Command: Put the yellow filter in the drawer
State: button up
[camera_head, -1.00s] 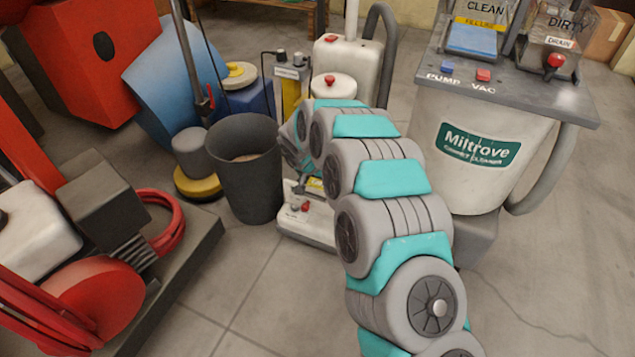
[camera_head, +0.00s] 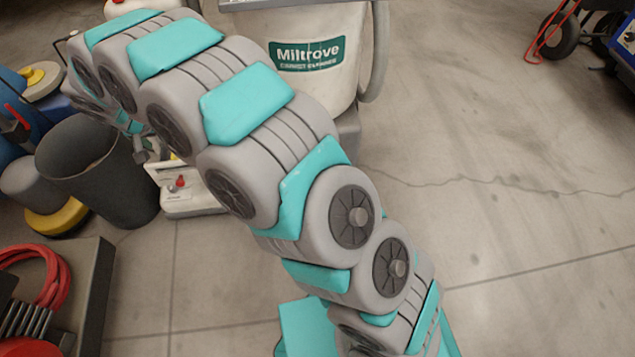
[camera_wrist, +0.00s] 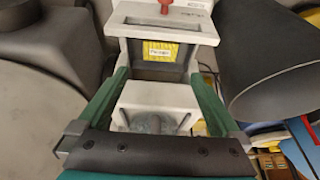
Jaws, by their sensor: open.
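In the wrist view, a small yellow piece with dark lettering (camera_wrist: 160,51) sits in a dark recess of a white machine (camera_wrist: 180,33) with a red knob. I cannot tell whether it is the filter or a label. Below it is a pale part (camera_wrist: 155,100) with a cloudy, bluish area; I cannot tell whether this is the drawer. My gripper (camera_wrist: 158,76) is open, its green fingers to either side of the recess, with nothing seen held between them. In the head view, the white machine's base (camera_head: 190,197) shows low beside my arm, which hides its upper part.
A dark grey bin (camera_head: 105,175) stands left of the machine; it also shows at the right of the wrist view (camera_wrist: 270,60). The Miltrove cleaner (camera_head: 310,60) stands behind my arm. A cart with red hose (camera_head: 45,275) is at lower left.

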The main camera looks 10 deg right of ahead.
jog(key=s+d+r+g, duration=0.1)
jog(key=s+d+r, duration=0.3)
jog(key=d, duration=0.5)
jog(key=s+d+r+g+h, duration=0.1)
jog(key=s+d+r, duration=0.3)
jog(key=d, duration=0.5)
jog(key=s+d+r+g, duration=0.1)
jog(key=s+d+r, duration=0.35)
jog(key=d, duration=0.55)
jog(key=s+d+g, duration=0.1)
jog(key=s+d, duration=0.2)
jog(key=s, duration=0.6)
jog(key=s+d+g+y, duration=0.1)
jog(key=s+d, duration=0.3)
jog(key=s, duration=0.5)
jog(key=s+d+r+g, duration=0.1)
jog(key=s+d, duration=0.3)
jog(key=s, duration=0.4)
jog(key=shift+s+n, duration=0.4)
jog(key=shift+d, duration=0.1)
